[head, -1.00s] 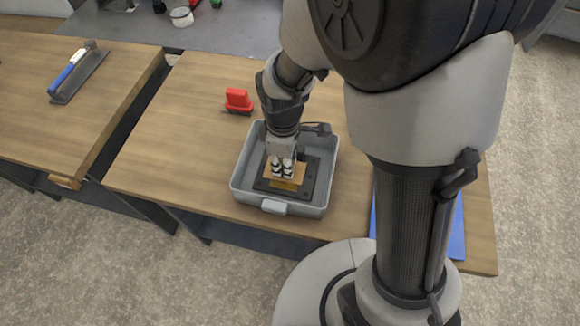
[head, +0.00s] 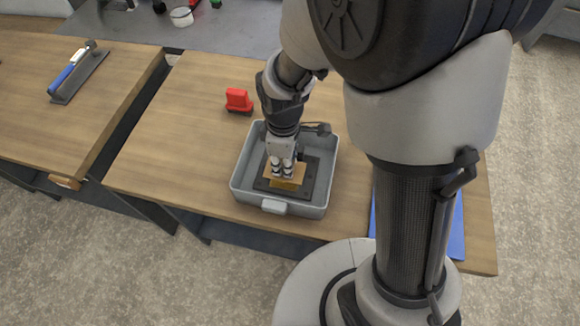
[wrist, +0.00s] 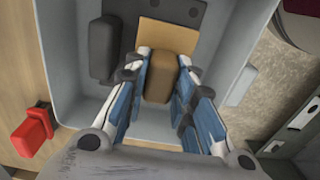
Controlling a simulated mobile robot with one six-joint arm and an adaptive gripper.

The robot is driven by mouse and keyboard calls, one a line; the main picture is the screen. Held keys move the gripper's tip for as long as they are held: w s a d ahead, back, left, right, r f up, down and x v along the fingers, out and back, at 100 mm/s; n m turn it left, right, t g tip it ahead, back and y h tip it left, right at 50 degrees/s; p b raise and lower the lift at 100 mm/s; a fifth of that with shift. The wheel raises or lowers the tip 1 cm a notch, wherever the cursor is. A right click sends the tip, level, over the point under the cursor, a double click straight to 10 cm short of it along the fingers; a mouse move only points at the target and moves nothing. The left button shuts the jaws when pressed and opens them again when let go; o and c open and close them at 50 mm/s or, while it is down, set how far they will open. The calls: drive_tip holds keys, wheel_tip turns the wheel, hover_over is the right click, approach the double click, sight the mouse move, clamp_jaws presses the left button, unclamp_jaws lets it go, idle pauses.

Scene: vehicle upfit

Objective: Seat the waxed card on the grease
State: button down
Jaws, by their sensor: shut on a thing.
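The waxed card (wrist: 173,42) is a flat tan sheet with a brown block (wrist: 158,78) at its near edge; whether the two are joined is hard to tell. My gripper (wrist: 160,80) is shut on the brown block, with its blue-padded fingers on both sides. In the head view my gripper (head: 283,170) points down inside the grey tray (head: 240,185), over a dark plate (head: 309,178). The card (head: 272,179) shows there as a tan patch at the fingertips, low over the plate. I cannot tell if it touches. The grease is not clearly visible.
The tray's walls stand close around my gripper. A red object (head: 238,99) stands on the wooden table (head: 190,130) behind the tray. A blue-handled tool (head: 77,72) lies on the left table. A blue sheet (head: 450,228) lies right, partly hidden by my arm.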

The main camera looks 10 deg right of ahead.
drive_tip(key=shift+f+b, duration=1.85)
drive_tip(key=shift+f, duration=0.65)
idle(1.8)
idle(0.6)
drive_tip(key=c, duration=1.7)
unclamp_jaws()
drive_tip(key=shift+r, duration=0.25)
drive_tip(key=shift+r+p, duration=1.4)
drive_tip(key=shift+r, duration=0.15)
drive_tip(key=o, duration=0.6)
